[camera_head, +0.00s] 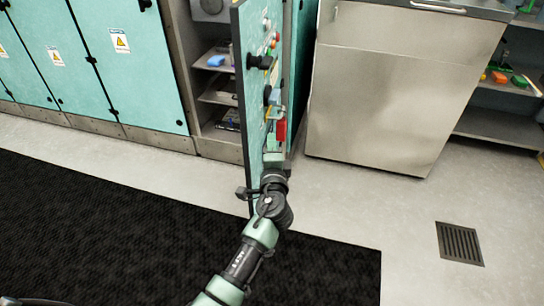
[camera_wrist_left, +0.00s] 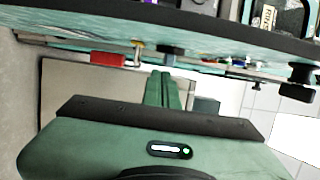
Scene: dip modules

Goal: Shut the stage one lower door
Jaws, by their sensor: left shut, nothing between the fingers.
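A teal cabinet door (camera_head: 247,110) stands wide open and is seen nearly edge-on. Its right face carries knobs, buttons and a red tag (camera_head: 282,131). I take it as the stage one lower door, but no label for it is readable. Left of it the shelved compartment (camera_head: 208,116) is exposed. My left gripper (camera_head: 274,158) is low at the right side of the door, partly hidden by my wrist. Its fingers (camera_wrist_left: 166,88) show closed and empty in the left wrist view, close to the door's control face (camera_wrist_left: 215,62). I cannot tell if they touch it. My right gripper is out of view.
Shut teal cabinet doors (camera_head: 110,60) with warning labels stand at the left. A steel cabinet (camera_head: 385,95) stands right of the door. Open shelves (camera_head: 500,125) are at the far right. A black mat (camera_head: 110,220) and a floor drain (camera_head: 461,244) lie on the otherwise clear floor.

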